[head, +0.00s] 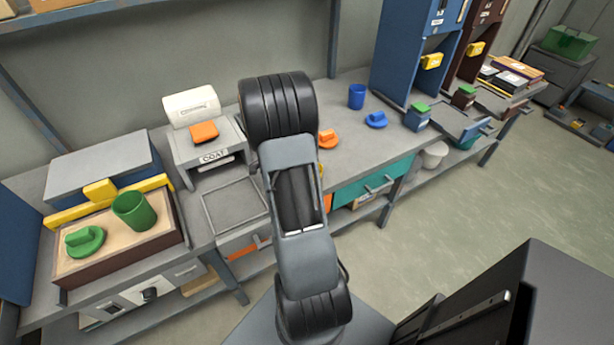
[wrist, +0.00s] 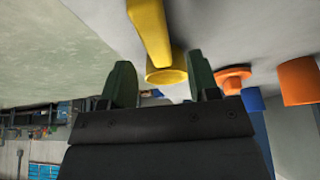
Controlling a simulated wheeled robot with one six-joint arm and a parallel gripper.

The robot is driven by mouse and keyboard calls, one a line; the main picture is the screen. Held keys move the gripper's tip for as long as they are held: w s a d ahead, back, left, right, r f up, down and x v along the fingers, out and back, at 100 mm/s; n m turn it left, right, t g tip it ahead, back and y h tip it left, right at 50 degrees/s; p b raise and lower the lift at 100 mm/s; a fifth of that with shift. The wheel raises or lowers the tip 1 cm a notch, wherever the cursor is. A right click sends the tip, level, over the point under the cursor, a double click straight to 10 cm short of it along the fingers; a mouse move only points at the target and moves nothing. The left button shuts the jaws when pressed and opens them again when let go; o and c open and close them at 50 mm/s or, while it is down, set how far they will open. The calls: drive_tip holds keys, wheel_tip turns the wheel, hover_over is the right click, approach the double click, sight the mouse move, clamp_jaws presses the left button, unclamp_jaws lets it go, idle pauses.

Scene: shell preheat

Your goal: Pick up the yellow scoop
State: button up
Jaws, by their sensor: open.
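The yellow scoop (wrist: 152,32) shows in the wrist view, which appears upside down. Its long handle runs to the top edge, and its round cup (wrist: 167,70) lies between and just beyond the two dark green fingertips of my gripper (wrist: 160,64). My gripper is open, with a gap between the fingers and nothing clasped. I cannot tell whether either finger touches the scoop.
An orange lid (wrist: 235,76), an orange cup (wrist: 300,82) and a blue cup (wrist: 252,99) stand close to the right finger in the wrist view. In the head view, a blue lid (head: 376,120) and a coating machine (head: 208,148) share the grey bench.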

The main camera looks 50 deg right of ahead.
drive_tip(key=shift+x, duration=1.85)
clamp_jaws()
